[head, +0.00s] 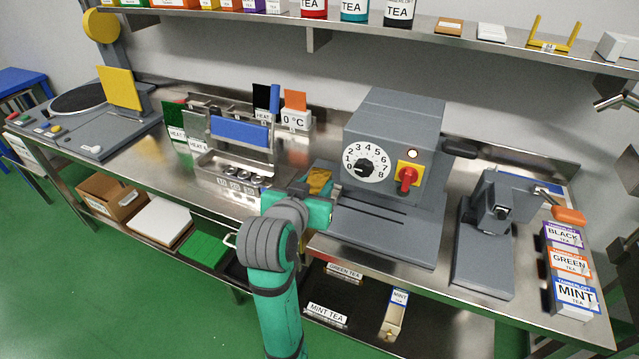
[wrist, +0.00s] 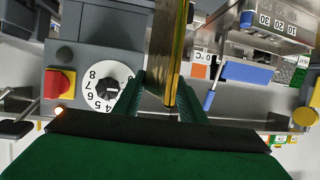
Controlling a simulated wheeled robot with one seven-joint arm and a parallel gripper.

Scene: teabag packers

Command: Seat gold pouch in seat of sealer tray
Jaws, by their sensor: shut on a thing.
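My gripper (head: 316,200) is shut on the gold pouch (head: 319,180) and holds it up in front of the grey dial machine (head: 395,135). In the wrist view the pouch (wrist: 172,50) stands edge-on between the green fingers of my gripper (wrist: 163,100). The machine's grey base (head: 375,228), with a long slot, lies just right of my gripper. No label names the sealer tray, and I cannot make out its seat; part of the base's left side is hidden by my gripper. I cannot tell whether the pouch touches anything.
Left of my gripper stands a steel unit (head: 228,185) with several round cups and a blue bar (head: 240,132). A shelf (head: 390,33) runs above the bench.

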